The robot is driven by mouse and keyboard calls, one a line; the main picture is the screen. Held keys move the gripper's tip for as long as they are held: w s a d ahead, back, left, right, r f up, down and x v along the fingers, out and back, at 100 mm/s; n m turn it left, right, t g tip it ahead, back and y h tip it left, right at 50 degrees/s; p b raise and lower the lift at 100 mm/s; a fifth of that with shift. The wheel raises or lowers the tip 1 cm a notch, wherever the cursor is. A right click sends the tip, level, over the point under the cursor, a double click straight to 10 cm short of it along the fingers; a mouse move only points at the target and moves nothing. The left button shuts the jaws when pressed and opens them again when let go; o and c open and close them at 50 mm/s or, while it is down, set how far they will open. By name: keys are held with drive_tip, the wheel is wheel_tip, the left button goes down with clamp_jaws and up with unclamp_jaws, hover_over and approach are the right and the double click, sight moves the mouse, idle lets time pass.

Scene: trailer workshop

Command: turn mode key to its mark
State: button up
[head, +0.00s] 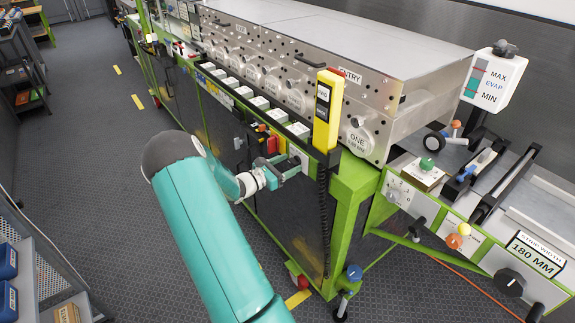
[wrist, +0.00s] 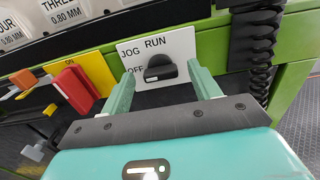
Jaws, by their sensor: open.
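The mode key (wrist: 160,73) is a black knob with a grip bar on a white plate (wrist: 184,46) marked OFF, JOG and RUN. In the wrist view its bar lies roughly level, with its left end beside OFF; I cannot tell which end is the pointer. My gripper (wrist: 163,84) is open, one finger on each side of the key in the picture. I cannot tell whether either finger touches it. In the head view my gripper (head: 285,169) is at the white plate (head: 298,156) on the green machine's side, and the key is hidden.
A red switch (wrist: 75,87) on a yellow plate (wrist: 97,70) is left of the key. A coiled black cable (wrist: 262,52) hangs close on the right, below a yellow pendant (head: 328,110). A green frame post (head: 347,230) stands right of my gripper. The floor aisle (head: 90,150) is clear.

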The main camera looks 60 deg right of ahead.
drive_tip(key=shift+d, duration=0.15)
drive_tip(key=c, duration=1)
drive_tip(key=shift+m, duration=0.3)
drive_tip(key=m, duration=0.8)
drive_tip(key=shift+s+m, duration=0.1)
drive_tip(key=shift+m, duration=0.3)
drive_tip(key=m, duration=0.4)
drive_tip(key=shift+f+m, duration=0.1)
drive_tip(key=shift+m, duration=2.2)
